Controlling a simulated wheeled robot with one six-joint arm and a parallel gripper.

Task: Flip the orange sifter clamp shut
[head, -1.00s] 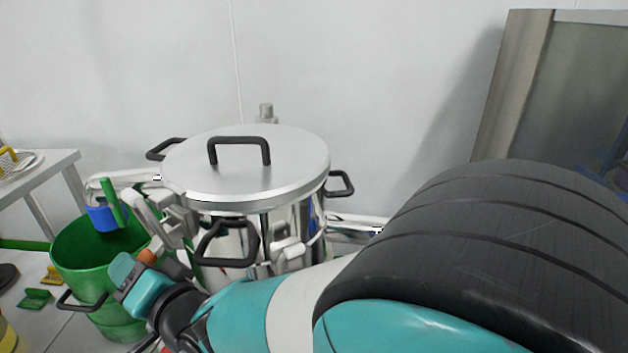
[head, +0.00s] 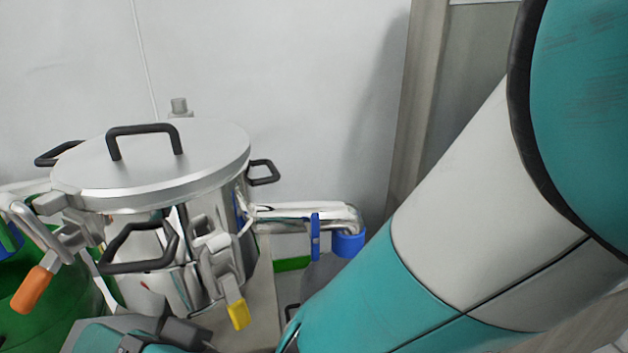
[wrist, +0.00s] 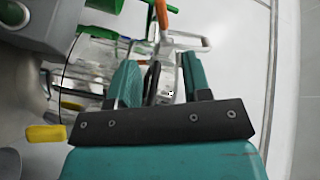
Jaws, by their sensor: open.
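The sifter (head: 150,165) is a round steel vessel with a flat lid and black handles. The orange clamp (head: 31,290) is at its left side in the head view. Its metal lever slants outward and down from the rim, with the orange grip at the low end. In the wrist view an orange grip (wrist: 162,15) shows beyond the fingertips, near the top edge. My gripper (wrist: 158,60) is open, and a dark loop, likely a sifter handle, shows between or behind its fingers. In the head view my gripper is low in front of the sifter, partly cut off.
A yellow-gripped clamp (head: 238,312) hangs at the sifter's front right. A green bin (head: 45,325) stands at the left, close to the orange grip. A steel pipe with a blue end (head: 348,243) sticks out at the right. The wall is behind.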

